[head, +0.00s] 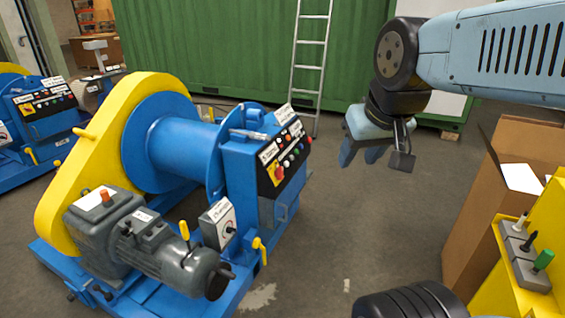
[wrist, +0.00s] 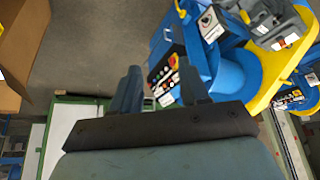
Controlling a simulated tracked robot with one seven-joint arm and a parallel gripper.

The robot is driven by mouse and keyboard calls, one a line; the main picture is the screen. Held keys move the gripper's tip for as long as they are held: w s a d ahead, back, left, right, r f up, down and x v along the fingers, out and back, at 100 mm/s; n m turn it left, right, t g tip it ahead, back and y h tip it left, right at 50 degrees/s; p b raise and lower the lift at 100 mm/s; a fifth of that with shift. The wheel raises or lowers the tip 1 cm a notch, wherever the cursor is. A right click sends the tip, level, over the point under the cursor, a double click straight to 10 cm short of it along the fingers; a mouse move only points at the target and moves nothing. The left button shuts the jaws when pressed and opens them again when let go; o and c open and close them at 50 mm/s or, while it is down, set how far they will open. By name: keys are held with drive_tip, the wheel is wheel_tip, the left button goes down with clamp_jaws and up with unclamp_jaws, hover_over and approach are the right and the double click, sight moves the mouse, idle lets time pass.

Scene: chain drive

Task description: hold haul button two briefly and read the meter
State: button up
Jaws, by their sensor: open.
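The blue winch (head: 165,155) stands left of centre in the head view, with a yellow chain guard (head: 95,150). Its black control panel (head: 283,155) carries several small coloured buttons and white labels too small to read, so I cannot tell which is haul button two. The panel also shows in the wrist view (wrist: 163,78), just beyond the fingers. A grey box with a white face and a dark round part (head: 218,224) sits lower on the winch; I cannot tell whether it is the meter. My gripper (head: 361,158) is open and empty, right of the panel and apart from it.
A second similar machine (head: 40,110) stands at the far left. A ladder (head: 311,60) leans on the green container (head: 220,45) behind. A cardboard box (head: 500,200) and a yellow holder with grey blocks (head: 524,255) are at right. The floor between winch and box is clear.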

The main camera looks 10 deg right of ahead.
clamp_jaws()
idle(1.5)
